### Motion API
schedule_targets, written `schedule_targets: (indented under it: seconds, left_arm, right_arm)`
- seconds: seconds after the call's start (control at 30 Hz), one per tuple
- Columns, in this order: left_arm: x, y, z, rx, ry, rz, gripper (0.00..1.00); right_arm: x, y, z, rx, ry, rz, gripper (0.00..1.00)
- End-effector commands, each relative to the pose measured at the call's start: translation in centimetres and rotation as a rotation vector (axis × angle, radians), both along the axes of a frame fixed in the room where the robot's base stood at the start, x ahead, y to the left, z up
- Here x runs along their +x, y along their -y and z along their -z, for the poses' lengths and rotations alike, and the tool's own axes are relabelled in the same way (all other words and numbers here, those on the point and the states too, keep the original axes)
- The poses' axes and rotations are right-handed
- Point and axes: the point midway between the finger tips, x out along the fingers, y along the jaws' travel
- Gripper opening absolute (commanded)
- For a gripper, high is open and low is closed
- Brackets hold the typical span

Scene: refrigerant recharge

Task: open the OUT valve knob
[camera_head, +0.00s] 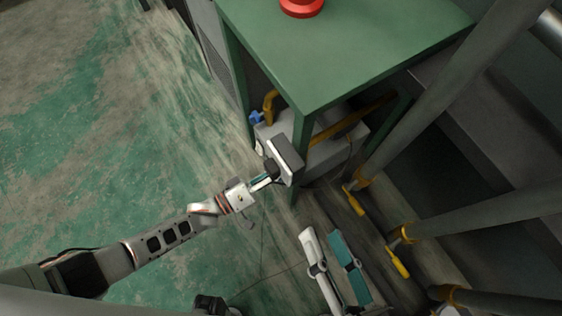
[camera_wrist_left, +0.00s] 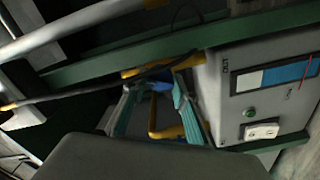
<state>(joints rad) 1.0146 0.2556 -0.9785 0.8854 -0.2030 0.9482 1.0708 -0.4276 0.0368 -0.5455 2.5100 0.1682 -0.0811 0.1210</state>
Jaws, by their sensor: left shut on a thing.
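A blue valve knob (camera_head: 256,117) with yellow piping sits on the grey machine (camera_head: 320,150) under the green table. It also shows in the left wrist view (camera_wrist_left: 160,87), left of a panel lettered OUT (camera_wrist_left: 226,62). My left gripper (camera_head: 268,176) reaches in from the left. In the left wrist view its two teal fingers (camera_wrist_left: 158,92) stand on either side of the blue knob, closed on it; the exact contact is hard to see. My right gripper (camera_head: 333,262) shows low in the head view, its white and teal fingers apart, with nothing between them.
The green table (camera_head: 370,40) carries a red object (camera_head: 301,7), and its leg stands close to my left gripper. Grey pipes with yellow-handled valves (camera_head: 398,262) stand at the right. The panel has a green button (camera_wrist_left: 250,112) and white socket (camera_wrist_left: 262,131). Floor at left is clear.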

Motion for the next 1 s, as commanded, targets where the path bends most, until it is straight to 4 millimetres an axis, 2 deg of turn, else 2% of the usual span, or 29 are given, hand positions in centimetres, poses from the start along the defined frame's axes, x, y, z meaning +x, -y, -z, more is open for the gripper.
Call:
schedule_targets:
  seconds: [0.3,0.8,0.83,0.9,1.0]
  left_arm:
    - [-0.04,0.01,0.03,0.075,0.101,0.000,0.06]
    - [-0.07,0.01,0.05,0.087,0.119,0.001,0.06]
    - [-0.07,0.01,0.05,0.087,0.119,0.001,0.30]
    - [-0.07,0.01,0.05,0.087,0.119,0.001,0.45]
    - [-0.07,0.02,0.05,0.087,0.119,0.001,0.45]
  right_arm:
    - [0.01,0.01,0.00,0.000,0.000,0.000,0.40]
    - [0.01,0.01,0.00,0.000,0.001,0.001,0.40]
    - [0.01,0.01,0.00,0.000,0.001,0.001,0.40]
    - [0.01,0.02,0.01,0.000,0.000,0.000,0.40]
    - [0.01,0.01,0.00,0.000,0.000,0.001,0.40]
